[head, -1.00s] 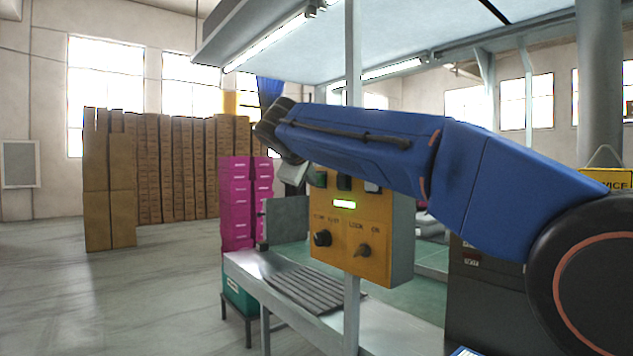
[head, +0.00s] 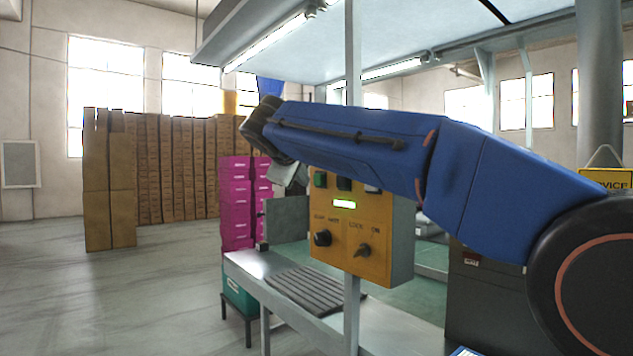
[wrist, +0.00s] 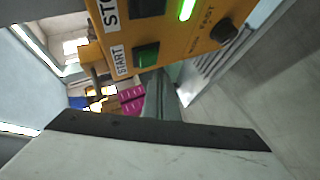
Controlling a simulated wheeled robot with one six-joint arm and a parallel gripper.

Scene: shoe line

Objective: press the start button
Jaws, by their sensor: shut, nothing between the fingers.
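The start button is a green square button (wrist: 148,57) beside a START label in the wrist view. It also shows as the green button (head: 320,179) at the upper left of the yellow control box (head: 340,248) in the head view. My gripper (head: 293,177) is partly hidden by my blue arm and lies just left of the green button in the picture. In the wrist view, its pale body with a dark front edge (wrist: 155,130) fills the bottom. It is shut and empty. The fingertips are not clear, and a gap shows between the dark edge and the button.
The control box also has a lit green display (head: 344,204) and two black knobs (head: 322,238). A grey post (head: 352,310) stands in front of it. A conveyor bench (head: 390,328) runs below. Pink boxes (head: 235,205) stand behind at left, with open floor beyond.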

